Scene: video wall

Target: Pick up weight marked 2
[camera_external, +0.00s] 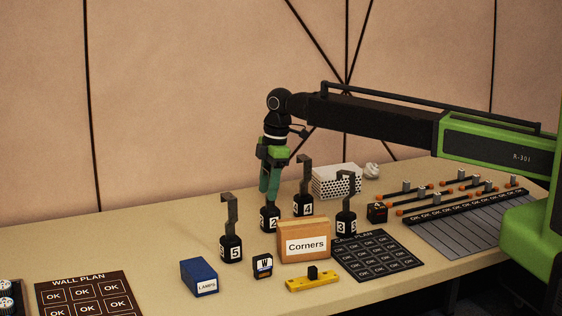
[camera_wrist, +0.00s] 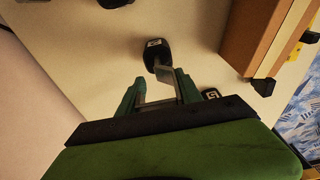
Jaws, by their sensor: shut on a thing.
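The weight marked 2 (camera_external: 269,219) is a small black block with a white number label, upright at the table's middle. My gripper (camera_external: 269,190) points straight down over it, its green fingers shut on its upper part. The fingers hide its hook in the outside view. The base appears to be at the tabletop; I cannot tell whether it is lifted. In the wrist view my gripper (camera_wrist: 158,92) has its two green fingers apart around a grey strip. A dark weight (camera_wrist: 157,55) shows just beyond them, its number unclear.
Hooked weights marked 4 (camera_external: 303,205), 3 (camera_external: 346,222) and 5 (camera_external: 231,249) stand close around. The Corners box (camera_external: 303,228) is just right and in front. A white perforated box (camera_external: 337,181) stands behind.

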